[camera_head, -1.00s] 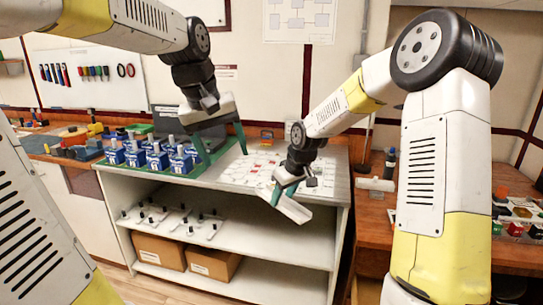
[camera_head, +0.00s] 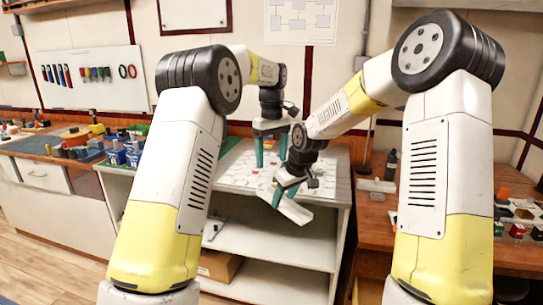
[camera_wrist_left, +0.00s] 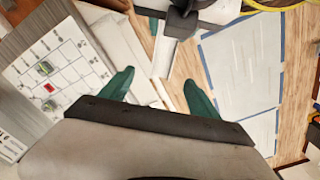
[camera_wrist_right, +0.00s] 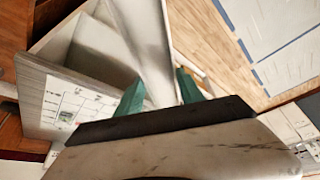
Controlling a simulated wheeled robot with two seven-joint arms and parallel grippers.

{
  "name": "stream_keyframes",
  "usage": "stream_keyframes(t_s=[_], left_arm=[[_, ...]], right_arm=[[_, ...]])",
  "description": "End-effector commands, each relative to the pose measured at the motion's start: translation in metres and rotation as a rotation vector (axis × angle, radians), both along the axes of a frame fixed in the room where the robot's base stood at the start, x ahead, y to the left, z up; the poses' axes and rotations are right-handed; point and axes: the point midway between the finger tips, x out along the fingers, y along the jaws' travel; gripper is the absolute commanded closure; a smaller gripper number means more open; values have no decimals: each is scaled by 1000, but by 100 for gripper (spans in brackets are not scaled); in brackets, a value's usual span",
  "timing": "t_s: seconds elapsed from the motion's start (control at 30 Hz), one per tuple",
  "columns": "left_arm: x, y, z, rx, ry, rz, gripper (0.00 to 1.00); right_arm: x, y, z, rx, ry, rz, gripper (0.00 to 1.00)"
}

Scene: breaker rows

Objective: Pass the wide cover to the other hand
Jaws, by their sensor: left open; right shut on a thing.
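The wide cover (camera_head: 292,209) is a pale, flat, angled piece. My right gripper (camera_head: 284,192) is shut on it and holds it tilted in front of the cabinet's top edge. In the right wrist view the cover (camera_wrist_right: 146,38) runs away from between the green fingers (camera_wrist_right: 160,92). My left gripper (camera_head: 270,155) is open and empty, pointing down just above and behind the right one. In the left wrist view its spread fingers (camera_wrist_left: 158,90) have the cover (camera_wrist_left: 163,55) beyond them, apart as far as I can tell. My right wrist partly hides the cover there.
A grey-white cabinet (camera_head: 265,240) with open shelves stands below both grippers. A printed layout sheet (camera_head: 235,172) lies on its top. A wooden bench (camera_head: 378,225) is at right.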

Motion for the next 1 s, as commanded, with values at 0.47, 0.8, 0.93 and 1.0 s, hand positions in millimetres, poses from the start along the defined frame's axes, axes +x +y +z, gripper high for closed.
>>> stream_keyframes(t_s=[0.47, 0.8, 0.93, 1.0], left_arm=[[-1, 0, -82, 0, 5, 0, 29], [0, 0, -115, 0, 1, -1, 29], [0, 0, -117, -1, 1, -1, 29], [0, 0, -117, -1, 1, -1, 29]], right_arm=[[0, 0, 0, 0, 0, 0, 96], [0, 0, 0, 0, 0, 0, 96], [0, 0, 0, 0, 0, 0, 96], [0, 0, 0, 0, 0, 0, 96]])
